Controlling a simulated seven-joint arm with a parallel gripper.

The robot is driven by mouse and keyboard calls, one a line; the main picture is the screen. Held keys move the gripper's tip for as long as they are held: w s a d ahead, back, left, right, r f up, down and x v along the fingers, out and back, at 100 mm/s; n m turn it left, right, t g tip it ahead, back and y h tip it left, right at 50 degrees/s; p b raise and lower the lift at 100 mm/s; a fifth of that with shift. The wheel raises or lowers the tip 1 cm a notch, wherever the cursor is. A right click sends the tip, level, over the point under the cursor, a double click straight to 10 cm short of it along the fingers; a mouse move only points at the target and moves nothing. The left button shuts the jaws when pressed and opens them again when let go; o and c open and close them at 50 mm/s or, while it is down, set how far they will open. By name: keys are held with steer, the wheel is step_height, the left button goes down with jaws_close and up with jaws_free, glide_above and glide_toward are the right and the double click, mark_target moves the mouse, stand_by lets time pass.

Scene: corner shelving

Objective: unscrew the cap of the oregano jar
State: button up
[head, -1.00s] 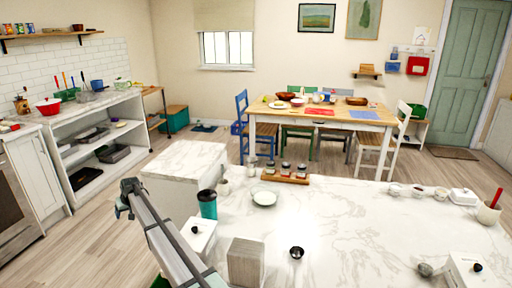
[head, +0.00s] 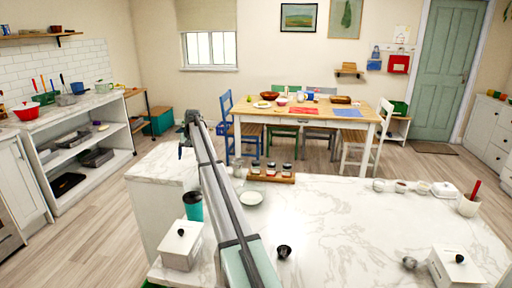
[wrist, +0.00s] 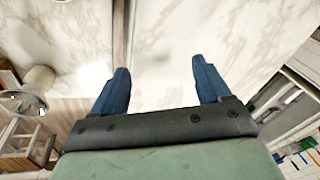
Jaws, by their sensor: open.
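Several small spice jars (head: 271,169) with dark caps stand upright in a row on a wooden tray (head: 291,180) at the counter's far edge. Their labels are too small to read, so I cannot tell which is the oregano jar. My gripper (head: 181,152) is left of the tray and apart from the jars, at the far end of my outstretched arm. In the wrist view my gripper (wrist: 160,65) shows two blue fingers spread apart with nothing between them. No jar is clearly recognisable there.
A teal cup with a dark lid (head: 194,208) and a white canister (head: 181,246) stand left of my arm. The marble counter (head: 350,215) is mostly clear in the middle. Small bowls (head: 401,187) line its right back edge.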

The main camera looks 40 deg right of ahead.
steer(key=s+d+m+g, duration=0.1)
steer(key=s+d, duration=0.2)
steer(key=d, duration=0.5)
steer(key=s+d+m, duration=0.1)
steer(key=s+d, duration=0.1)
steer(key=d, duration=0.6)
steer(key=r+m+g+h, duration=0.1)
steer(key=r+m, duration=0.1)
steer(key=m, duration=0.1)
glide_above(256, 162)
steer(key=shift+w+d+f, duration=0.1)
steer(key=shift+w+f, duration=0.05)
steer(key=shift+f, duration=4.05)
steer(key=m, duration=0.6)
steer(key=c, duration=1.2)
steer(key=n, duration=0.4)
steer(key=shift+n, duration=0.4)
